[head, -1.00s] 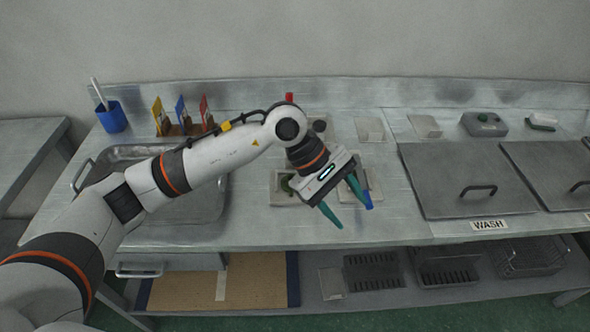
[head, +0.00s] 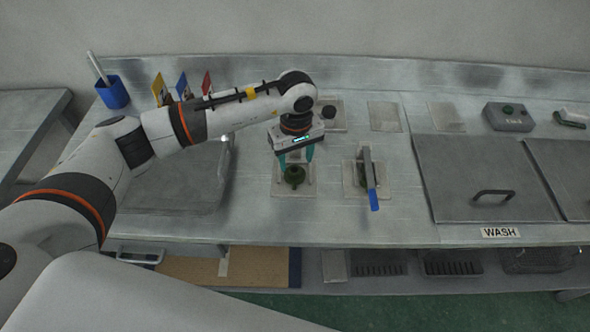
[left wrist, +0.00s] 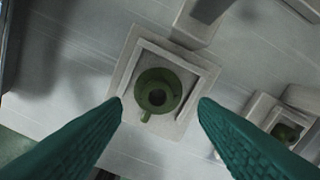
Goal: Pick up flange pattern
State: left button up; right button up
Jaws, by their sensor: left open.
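The flange pattern (head: 294,175) is a round dark green piece with a hole in its middle and a small tab. It sits in a light square holder (head: 281,190) on the metal bench. In the left wrist view the flange pattern (left wrist: 158,91) lies inside the holder's raised rim (left wrist: 128,66), ahead of and between my fingers. My left gripper (head: 296,155) points down above it, with its green fingers spread and empty. In the left wrist view my left gripper (left wrist: 160,105) shows a finger on each side, apart from the piece. My right gripper is not in view.
A blue-handled tool (head: 374,198) lies across another holder (head: 349,178) to the right, where part of a green piece shows in the wrist view (left wrist: 286,132). A metal tray (head: 165,195) is left. Lidded WASH basins (head: 450,195) are right.

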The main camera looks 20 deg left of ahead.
aim_at(295, 170)
pick_arm(q)
notch_tip(295, 170, down, 3)
jog(key=shift+s+a+f+p, duration=0.1)
jog(key=shift+a+f+p, duration=0.1)
jog(key=shift+p, duration=0.45)
jog(key=shift+f, duration=0.25)
jog(key=shift+d, duration=0.1)
jog(key=shift+c, duration=0.7)
jog(key=c, duration=0.9)
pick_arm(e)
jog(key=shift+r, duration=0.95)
